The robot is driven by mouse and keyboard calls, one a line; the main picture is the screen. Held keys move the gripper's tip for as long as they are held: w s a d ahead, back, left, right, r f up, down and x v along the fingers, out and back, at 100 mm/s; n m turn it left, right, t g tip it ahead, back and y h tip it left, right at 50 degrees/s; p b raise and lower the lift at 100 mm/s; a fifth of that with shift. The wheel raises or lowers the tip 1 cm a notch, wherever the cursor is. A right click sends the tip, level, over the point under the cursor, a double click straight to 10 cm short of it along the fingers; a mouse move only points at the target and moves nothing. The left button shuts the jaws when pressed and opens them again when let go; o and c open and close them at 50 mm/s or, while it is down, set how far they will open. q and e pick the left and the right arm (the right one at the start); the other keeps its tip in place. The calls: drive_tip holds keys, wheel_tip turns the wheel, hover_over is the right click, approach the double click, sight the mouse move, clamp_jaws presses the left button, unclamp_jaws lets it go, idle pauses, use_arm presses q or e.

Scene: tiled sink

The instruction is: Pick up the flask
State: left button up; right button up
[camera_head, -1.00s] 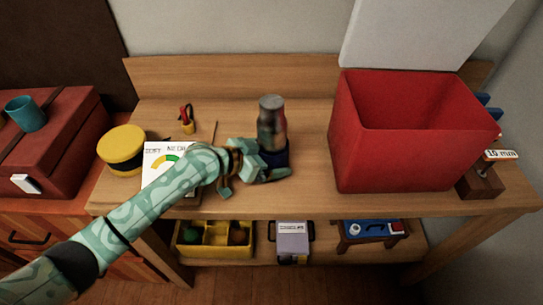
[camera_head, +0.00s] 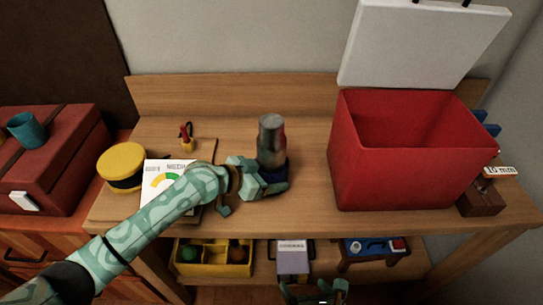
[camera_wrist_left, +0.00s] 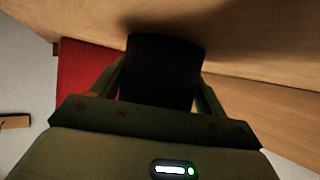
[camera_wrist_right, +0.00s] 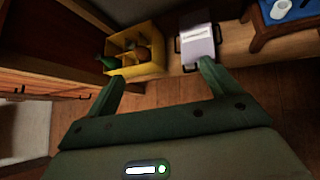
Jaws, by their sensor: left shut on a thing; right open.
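The flask (camera_head: 271,140) has a grey metal upper part and a dark blue lower part. It is upright at the middle of the workbench (camera_head: 230,95). My left gripper (camera_head: 268,180) is shut around its lower part. In the left wrist view the dark lower part of the flask (camera_wrist_left: 163,75) fills the space between the fingers. I cannot tell whether its base touches the wood. My right gripper (camera_head: 315,291) shows at the bottom edge of the head view, in front of the bench. In the right wrist view it is open and empty (camera_wrist_right: 162,72).
A red open bin (camera_head: 385,170) stands right of the flask. A yellow round tin (camera_head: 122,160) and a paper with a gauge (camera_head: 160,180) lie left. The lower shelf holds a yellow divided tray (camera_head: 213,266), a grey box (camera_head: 292,261) and a blue stool-like item (camera_head: 365,247).

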drive_tip(key=a+r+n+t+y, duration=0.1)
drive_tip(key=a+r+n+y, duration=0.1)
drive_tip(key=a+r+n, duration=0.4)
drive_tip(key=m+t+h, duration=0.2)
drive_tip(key=m+h, duration=0.1)
approach(272, 146)
wheel_tip(272, 146, down, 2)
drive_tip(key=w, duration=0.2)
drive_tip(key=x, duration=1.1)
drive_tip(key=shift+w+f, duration=0.1)
drive_tip(key=shift+f, duration=0.25)
drive_tip(key=c, duration=1.3)
drive_tip(key=shift+r, duration=0.1)
